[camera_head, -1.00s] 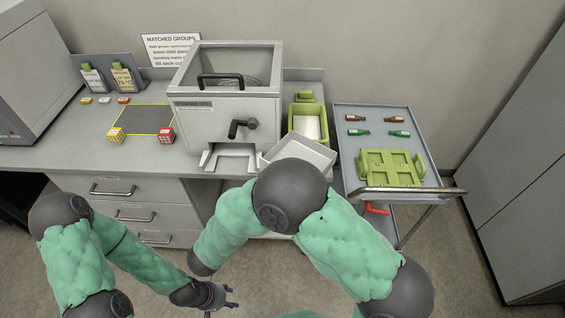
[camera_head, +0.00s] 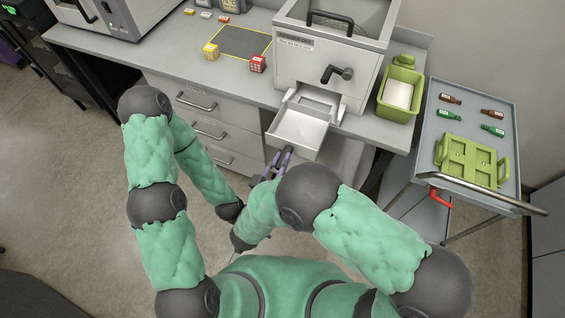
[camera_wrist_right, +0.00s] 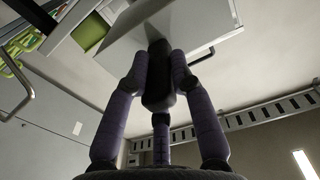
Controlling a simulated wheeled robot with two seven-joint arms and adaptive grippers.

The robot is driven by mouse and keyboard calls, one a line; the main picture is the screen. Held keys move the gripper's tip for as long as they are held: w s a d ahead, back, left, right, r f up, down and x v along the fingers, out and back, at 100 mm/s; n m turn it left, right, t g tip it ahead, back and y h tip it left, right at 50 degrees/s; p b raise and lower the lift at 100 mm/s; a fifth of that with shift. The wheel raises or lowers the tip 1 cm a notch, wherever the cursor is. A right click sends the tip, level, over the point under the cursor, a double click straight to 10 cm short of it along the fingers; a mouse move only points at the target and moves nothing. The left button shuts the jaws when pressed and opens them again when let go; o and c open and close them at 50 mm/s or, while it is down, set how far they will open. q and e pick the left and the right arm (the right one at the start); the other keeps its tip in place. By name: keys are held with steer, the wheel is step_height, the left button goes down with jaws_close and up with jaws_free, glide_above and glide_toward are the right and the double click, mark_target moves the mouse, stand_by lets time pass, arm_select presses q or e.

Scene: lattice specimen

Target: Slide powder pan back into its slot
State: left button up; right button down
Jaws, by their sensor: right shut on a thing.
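The powder pan (camera_head: 298,132) is a shallow pale grey tray, held roughly level in front of the grey machine (camera_head: 325,65). Its far edge lies at the mouth of the slot (camera_head: 318,97) under the crank; I cannot tell whether it is inside. My right gripper (camera_head: 284,157) reaches up from below and in front, at the pan's near side. In the right wrist view, the gripper (camera_wrist_right: 158,78) is shut on the pan's dark handle, with the pan's underside (camera_wrist_right: 185,28) beyond. My left arm hangs at the left, its gripper hidden behind my right arm.
A green bin (camera_head: 399,94) with pale contents stands right of the machine. A trolley (camera_head: 465,112) at the right carries small bottles and a green rack (camera_head: 466,160). Drawers (camera_head: 208,128) are below the counter at left. Two cubes sit by a dark mat (camera_head: 244,42).

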steer(key=b, duration=0.2)
glide_toward(307, 114)
steer(key=shift+b+x, duration=1.75)
steer(key=shift+x, duration=0.4)
steer(key=shift+b+x, duration=1.05)
steer(key=shift+x, duration=2.35)
steer(key=shift+b+x, duration=0.55)
steer(key=shift+x, duration=1.25)
steer(key=c, duration=1)
jaws_free()
steer(key=shift+f, duration=0.1)
steer(key=o, duration=0.5)
